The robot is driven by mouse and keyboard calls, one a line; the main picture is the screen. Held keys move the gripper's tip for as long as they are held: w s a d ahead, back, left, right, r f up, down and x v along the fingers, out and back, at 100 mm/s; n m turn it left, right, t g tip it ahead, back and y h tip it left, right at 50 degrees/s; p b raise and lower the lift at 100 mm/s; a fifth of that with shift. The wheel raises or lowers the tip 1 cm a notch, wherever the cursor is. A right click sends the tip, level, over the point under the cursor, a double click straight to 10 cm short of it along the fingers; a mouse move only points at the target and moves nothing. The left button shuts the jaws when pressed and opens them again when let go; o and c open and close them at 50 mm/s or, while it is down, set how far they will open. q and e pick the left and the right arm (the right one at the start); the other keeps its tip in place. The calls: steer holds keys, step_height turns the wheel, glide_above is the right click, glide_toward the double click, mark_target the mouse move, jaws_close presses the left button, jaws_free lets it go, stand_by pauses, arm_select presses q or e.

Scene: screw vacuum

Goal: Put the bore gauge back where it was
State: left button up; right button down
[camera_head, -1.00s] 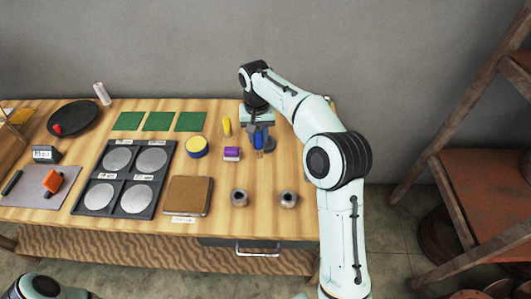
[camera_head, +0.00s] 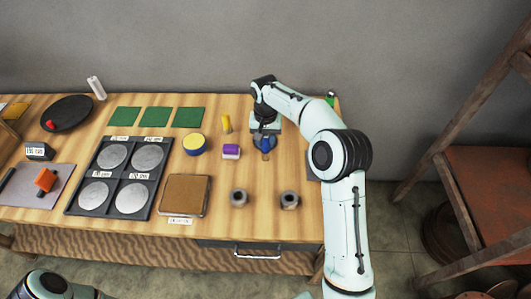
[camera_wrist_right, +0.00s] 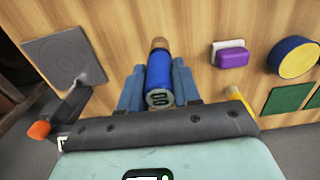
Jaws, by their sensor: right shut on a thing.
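The bore gauge appears to be the blue cylinder with a brown tip (camera_wrist_right: 159,72), with a dark marking on its near end. It lies between the two fingers of my right gripper (camera_wrist_right: 158,88), which is shut on it. In the head view, the right gripper (camera_head: 265,138) is over the back right of the table, and the blue gauge (camera_head: 264,145) shows just below it. A dark square plate with a round outline (camera_wrist_right: 62,55) lies left of the gauge in the wrist view, apart from it. My left gripper is out of view.
A purple-and-white block (camera_head: 231,152), a yellow piece (camera_head: 226,124) and a blue-yellow round tin (camera_head: 194,144) stand left of the gripper. Two grey metal rings (camera_head: 239,198) (camera_head: 289,200) stand in front. Bare wood lies between these and the gripper.

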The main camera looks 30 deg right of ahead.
mark_target(265, 151)
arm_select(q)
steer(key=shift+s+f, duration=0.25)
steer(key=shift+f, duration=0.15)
arm_select(e)
steer(key=shift+w+f, duration=0.1)
steer(key=shift+f, duration=2.95)
steer(key=shift+f+b, duration=0.2)
steer(key=shift+b, duration=0.1)
steer(key=c, duration=0.8)
jaws_free()
steer(key=shift+r, duration=0.1)
step_height(265, 151, up, 12)
steer(key=shift+r+p, duration=0.1)
steer(key=shift+p, duration=0.75)
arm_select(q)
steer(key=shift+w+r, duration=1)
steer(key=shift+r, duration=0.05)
